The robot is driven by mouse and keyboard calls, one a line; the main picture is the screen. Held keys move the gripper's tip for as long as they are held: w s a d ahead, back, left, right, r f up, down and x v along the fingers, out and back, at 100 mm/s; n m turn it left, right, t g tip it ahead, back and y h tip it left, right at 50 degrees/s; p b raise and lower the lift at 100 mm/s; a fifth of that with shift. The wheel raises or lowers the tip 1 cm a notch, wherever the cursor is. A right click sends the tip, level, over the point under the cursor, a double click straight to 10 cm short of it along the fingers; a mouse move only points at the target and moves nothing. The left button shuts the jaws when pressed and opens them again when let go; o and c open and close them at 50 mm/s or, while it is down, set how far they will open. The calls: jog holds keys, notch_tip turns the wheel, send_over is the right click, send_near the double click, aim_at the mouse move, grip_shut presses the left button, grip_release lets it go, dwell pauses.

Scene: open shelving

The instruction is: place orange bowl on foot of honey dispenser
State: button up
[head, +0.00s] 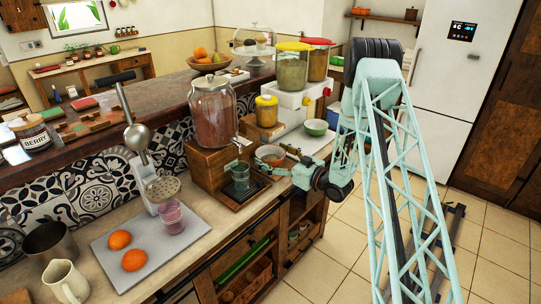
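The orange bowl (269,154) is small and brownish-orange. It looks upright, close to the counter's right end, just right of a large glass dispenser. My gripper (282,163) reaches in from the right, with its fingers at the bowl's right side. I cannot tell whether the fingers touch or grip the bowl, or whether the bowl rests on a surface. A small amber jar with a yellow lid (266,111) on a wooden block (258,131) looks like the honey dispenser. Its lower front is partly hidden behind the bowl and gripper.
The large dispenser (212,113) has a green glass (238,177) under its tap. A green bowl (315,128) stands behind the gripper. Two yellow- and red-lidded containers (292,70) stand further back. A juicer (148,160), pink glass (171,216) and oranges (134,260) are front left.

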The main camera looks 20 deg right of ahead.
aim_at(282, 159)
jog(key=shift+o, duration=0.4)
jog(key=shift+r, duration=0.25)
jog(key=p+v, duration=0.1)
jog(key=v, duration=1.1)
dwell(0.6)
